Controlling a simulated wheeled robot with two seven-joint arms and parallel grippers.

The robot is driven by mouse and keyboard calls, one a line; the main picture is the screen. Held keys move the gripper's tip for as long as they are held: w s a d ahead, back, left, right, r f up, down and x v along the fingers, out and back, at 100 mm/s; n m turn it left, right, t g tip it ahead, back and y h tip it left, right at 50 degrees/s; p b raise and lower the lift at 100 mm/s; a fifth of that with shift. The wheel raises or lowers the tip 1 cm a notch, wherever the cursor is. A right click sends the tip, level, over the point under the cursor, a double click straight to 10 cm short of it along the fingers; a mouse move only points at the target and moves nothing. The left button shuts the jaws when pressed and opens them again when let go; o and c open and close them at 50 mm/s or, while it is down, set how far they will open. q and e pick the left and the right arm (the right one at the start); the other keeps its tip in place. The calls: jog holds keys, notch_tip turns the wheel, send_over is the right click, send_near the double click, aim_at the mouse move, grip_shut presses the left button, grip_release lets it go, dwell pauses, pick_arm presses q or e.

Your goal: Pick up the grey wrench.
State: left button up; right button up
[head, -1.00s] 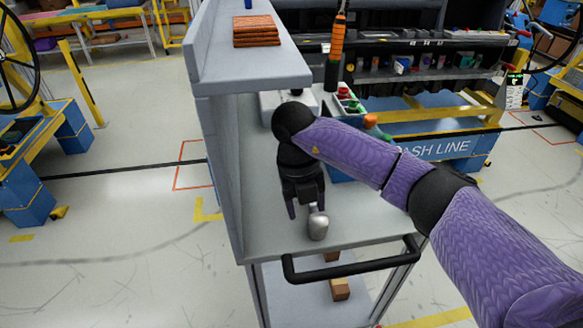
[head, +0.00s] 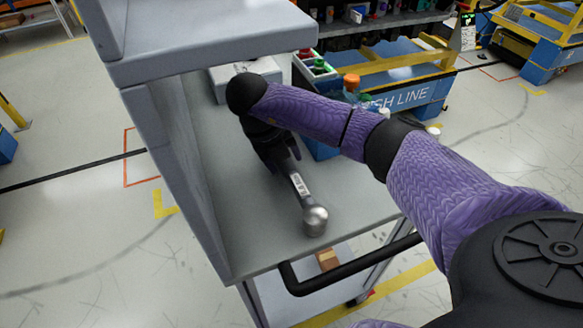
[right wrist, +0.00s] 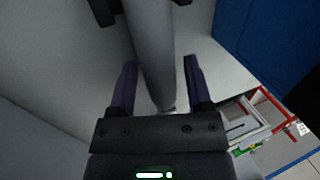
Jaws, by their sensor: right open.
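The grey wrench (head: 298,185) lies on the grey cart shelf (head: 245,215), its rounded silver end toward the front edge and a white label on its shaft. My right gripper (head: 284,160) is over its far part and hides that end. In the right wrist view the wrench's grey shaft (right wrist: 152,50) runs between the two purple fingers of the open right gripper (right wrist: 160,66). Gaps show on both sides of the shaft, so the gripper does not grasp it. My left gripper is not in view.
The cart's upper shelf (head: 215,42) and grey side wall (head: 185,150) stand close left of my right arm. A blue bin (head: 312,135) is just right of the gripper. A black handle bar (head: 345,270) runs along the front. A light box (head: 240,75) stands behind.

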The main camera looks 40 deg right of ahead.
jog(key=shift+d+f, duration=0.1)
jog(key=shift+f, duration=0.25)
jog(key=shift+r, duration=0.1)
jog(key=shift+c, duration=0.7)
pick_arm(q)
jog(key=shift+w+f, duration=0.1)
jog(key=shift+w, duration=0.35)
pick_arm(e)
grip_shut()
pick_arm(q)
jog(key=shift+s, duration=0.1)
pick_arm(e)
jog(key=shift+r, duration=0.15)
